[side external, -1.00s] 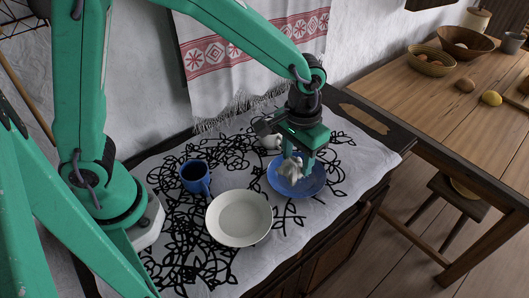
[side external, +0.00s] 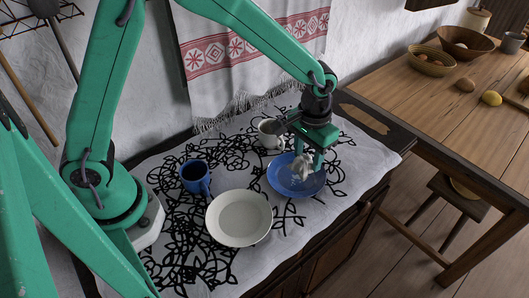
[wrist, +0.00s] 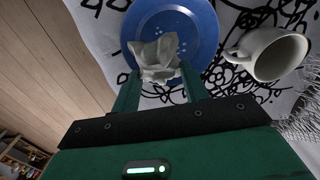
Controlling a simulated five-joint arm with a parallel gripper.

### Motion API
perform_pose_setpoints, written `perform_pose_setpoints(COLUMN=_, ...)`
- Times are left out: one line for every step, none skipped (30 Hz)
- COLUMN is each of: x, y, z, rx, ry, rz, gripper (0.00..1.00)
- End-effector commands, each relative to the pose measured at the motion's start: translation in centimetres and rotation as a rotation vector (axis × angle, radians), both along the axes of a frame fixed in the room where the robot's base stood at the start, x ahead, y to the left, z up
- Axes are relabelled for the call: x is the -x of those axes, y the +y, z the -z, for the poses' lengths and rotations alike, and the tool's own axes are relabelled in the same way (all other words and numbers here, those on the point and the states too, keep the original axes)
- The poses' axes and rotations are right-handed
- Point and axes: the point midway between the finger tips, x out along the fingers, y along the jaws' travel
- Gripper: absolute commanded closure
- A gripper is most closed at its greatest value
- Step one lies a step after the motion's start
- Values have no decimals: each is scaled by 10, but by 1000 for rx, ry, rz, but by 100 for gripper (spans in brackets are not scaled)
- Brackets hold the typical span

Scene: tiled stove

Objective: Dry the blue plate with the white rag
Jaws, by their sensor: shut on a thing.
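The blue plate (side external: 283,182) lies flat on the patterned cloth, at the right part of the cloth. It also shows in the wrist view (wrist: 198,22). My gripper (side external: 310,162) is above the plate's right side, pointing down. It is shut on the crumpled white rag (wrist: 158,58), which hangs between the fingers over the plate. The rag also shows in the side view (side external: 301,167). I cannot tell whether the rag touches the plate's surface.
A white plate (side external: 239,218) lies left of the blue plate, with a blue mug (side external: 195,177) behind it. A white cup (side external: 270,134) stands close behind the blue plate. A fringed towel (side external: 250,50) hangs on the wall. A wooden table (side external: 450,110) stands at right.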

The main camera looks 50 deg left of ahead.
Motion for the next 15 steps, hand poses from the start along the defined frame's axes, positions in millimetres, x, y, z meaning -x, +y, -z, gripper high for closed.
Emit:
perform_pose_setpoints(x=1, y=0, z=5, rx=-1, ry=2, rz=0, gripper=77)
perform_pose_setpoints(x=0, y=0, z=8, rx=-1, ry=2, rz=0, gripper=77)
perform_pose_setpoints(x=1, y=0, z=12, rx=-1, ry=2, rz=0, gripper=77)
perform_pose_setpoints(x=1, y=0, z=15, rx=-1, ry=3, rz=0, gripper=77)
perform_pose_setpoints(x=1, y=0, z=17, rx=-1, ry=3, rz=0, gripper=77)
perform_pose_setpoints(x=1, y=0, z=21, rx=-1, ry=2, rz=0, gripper=77)
perform_pose_setpoints(x=1, y=0, z=23, rx=-1, ry=1, rz=0, gripper=77)
perform_pose_setpoints(x=1, y=0, z=26, rx=-1, ry=2, rz=0, gripper=77)
perform_pose_setpoints(x=1, y=0, z=30, rx=-1, ry=3, rz=0, gripper=77)
perform_pose_setpoints(x=1, y=0, z=33, rx=-1, ry=2, rz=0, gripper=77)
perform_pose_setpoints(x=0, y=0, z=35, rx=-1, ry=2, rz=0, gripper=77)
perform_pose_setpoints(x=0, y=0, z=39, rx=-1, ry=2, rz=0, gripper=77)
perform_pose_setpoints(x=1, y=0, z=43, rx=-1, ry=3, rz=0, gripper=77)
perform_pose_setpoints(x=1, y=0, z=48, rx=-1, ry=4, rz=0, gripper=77)
perform_pose_setpoints(x=0, y=2, z=53, rx=-1, ry=3, rz=-1, gripper=77)
